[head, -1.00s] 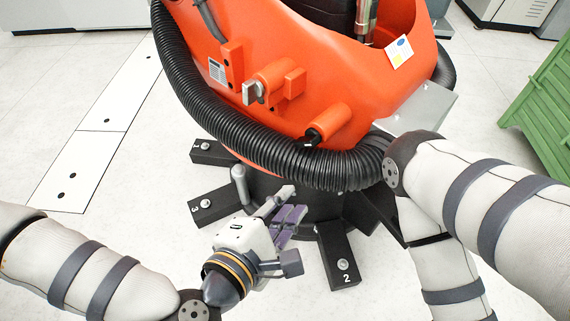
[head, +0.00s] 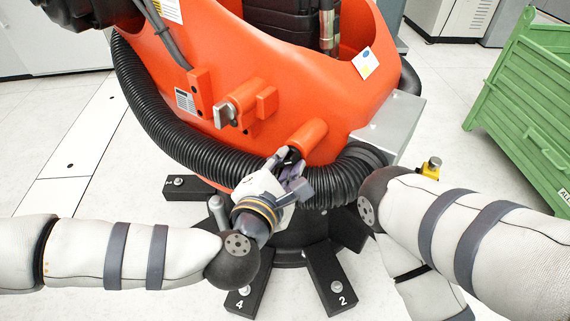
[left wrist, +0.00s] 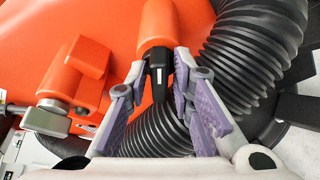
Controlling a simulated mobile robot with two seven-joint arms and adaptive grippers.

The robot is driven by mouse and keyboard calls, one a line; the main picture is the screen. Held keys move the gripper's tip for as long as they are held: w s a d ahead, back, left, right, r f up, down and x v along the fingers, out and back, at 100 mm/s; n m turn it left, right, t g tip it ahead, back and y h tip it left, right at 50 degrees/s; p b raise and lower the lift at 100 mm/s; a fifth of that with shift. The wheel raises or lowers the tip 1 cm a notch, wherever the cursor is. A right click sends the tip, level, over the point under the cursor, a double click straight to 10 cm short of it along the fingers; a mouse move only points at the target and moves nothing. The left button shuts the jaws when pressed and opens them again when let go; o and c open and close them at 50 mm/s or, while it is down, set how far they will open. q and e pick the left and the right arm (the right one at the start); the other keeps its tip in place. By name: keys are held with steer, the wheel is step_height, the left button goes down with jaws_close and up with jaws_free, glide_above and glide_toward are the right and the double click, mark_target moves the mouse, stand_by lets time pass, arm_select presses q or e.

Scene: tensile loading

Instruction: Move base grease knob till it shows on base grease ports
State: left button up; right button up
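A black knob (left wrist: 158,72) sits on the end of a short orange cylinder (left wrist: 158,25) in the left wrist view. The cylinder also shows in the head view (head: 308,136), low on the orange robot base. My left gripper (head: 283,160) is up at that cylinder and hides most of the knob there. In the left wrist view its purple-padded fingers (left wrist: 160,75) stand apart, one on each side of the knob; contact is not clear. A grey knob (head: 225,115) sits on another orange cylinder further left. No port label is readable. My right gripper is not in view.
A thick black ribbed hose (head: 180,135) wraps the base just below the cylinder. Black numbered feet (head: 332,280) spread over the floor. A green crate (head: 535,110) stands at right. A small yellow object (head: 431,168) lies beside my right arm.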

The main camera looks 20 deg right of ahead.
arm_select(q)
steer(key=shift+c, duration=0.3)
jaws_close()
steer(key=m, duration=0.1)
steer(key=m+t, duration=0.1)
steer(key=shift+s+d+f+m+t, duration=0.1)
steer(key=shift+s+f+m+t, duration=0.1)
steer(key=shift+m+t, duration=0.1)
steer(key=shift+f+m+t, duration=0.1)
steer(key=shift+m+t, duration=0.3)
steer(key=shift+m, duration=0.4)
steer(key=shift+o, duration=0.3)
jaws_free()
steer(key=v, duration=1.2)
